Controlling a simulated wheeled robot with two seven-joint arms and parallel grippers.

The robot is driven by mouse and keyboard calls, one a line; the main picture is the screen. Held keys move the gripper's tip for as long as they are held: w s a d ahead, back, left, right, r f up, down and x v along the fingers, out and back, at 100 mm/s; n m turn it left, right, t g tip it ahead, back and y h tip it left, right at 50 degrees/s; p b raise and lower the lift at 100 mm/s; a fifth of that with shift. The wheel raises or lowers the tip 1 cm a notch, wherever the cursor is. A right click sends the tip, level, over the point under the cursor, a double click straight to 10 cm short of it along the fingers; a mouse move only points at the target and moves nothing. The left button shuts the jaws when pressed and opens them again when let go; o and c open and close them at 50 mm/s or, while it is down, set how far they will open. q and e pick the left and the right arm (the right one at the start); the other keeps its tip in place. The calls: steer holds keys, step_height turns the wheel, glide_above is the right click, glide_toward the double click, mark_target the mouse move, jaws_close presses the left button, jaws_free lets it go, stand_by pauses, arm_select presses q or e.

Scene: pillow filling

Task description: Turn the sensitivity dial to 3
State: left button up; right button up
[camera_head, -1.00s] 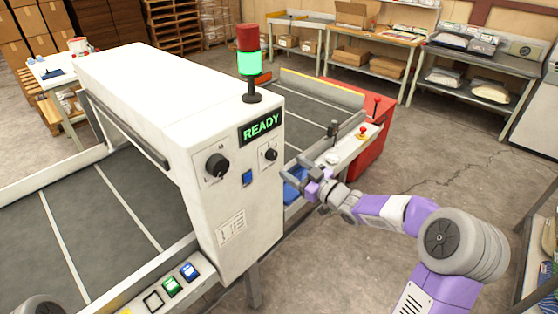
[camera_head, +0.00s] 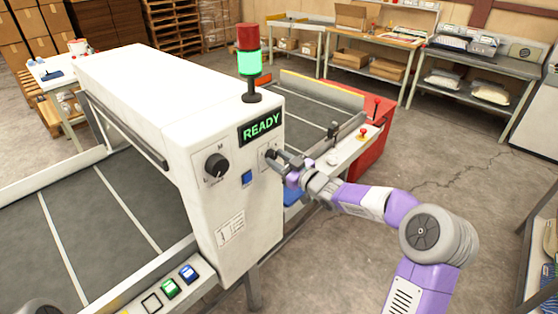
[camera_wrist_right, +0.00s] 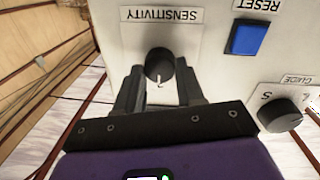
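The sensitivity dial (camera_wrist_right: 159,65) is a black knob on the white machine panel, under an upside-down SENSITIVITY label (camera_wrist_right: 161,15) in the wrist view. Its white pointer mark points toward the bottom of that view; no numbers are readable around it. My right gripper (camera_wrist_right: 159,76) is open, with one finger on each side of the dial; I cannot tell whether they touch it. In the head view the right gripper (camera_head: 274,157) is at the panel below the READY display (camera_head: 261,128) and partly hides the dial. My left gripper is out of view.
The blue RESET button (camera_wrist_right: 246,37) and the black GUIDE dial (camera_wrist_right: 280,115) are close beside the gripper. In the head view, a signal tower (camera_head: 249,62) with its green section lit stands on the machine (camera_head: 150,85). Open floor (camera_head: 440,180) lies to the right.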

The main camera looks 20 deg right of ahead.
steer(key=c, duration=0.4)
steer(key=shift+r+m+p, duration=0.1)
steer(key=shift+m+p, duration=0.3)
steer(key=shift+p, duration=0.3)
steer(key=m+p, duration=0.7)
steer(key=p, duration=0.2)
steer(key=shift+r+p, duration=0.15)
steer(key=shift+p, duration=0.25)
steer(key=shift+d+f+m+g+p, duration=0.1)
steer(key=shift+m+g+p, duration=0.05)
steer(key=shift+m+p, duration=0.75)
steer(key=shift+f+m+g+p, duration=0.1)
steer(key=shift+m+g+p, duration=0.05)
steer(key=shift+m+p, duration=0.75)
steer(key=o, duration=1)
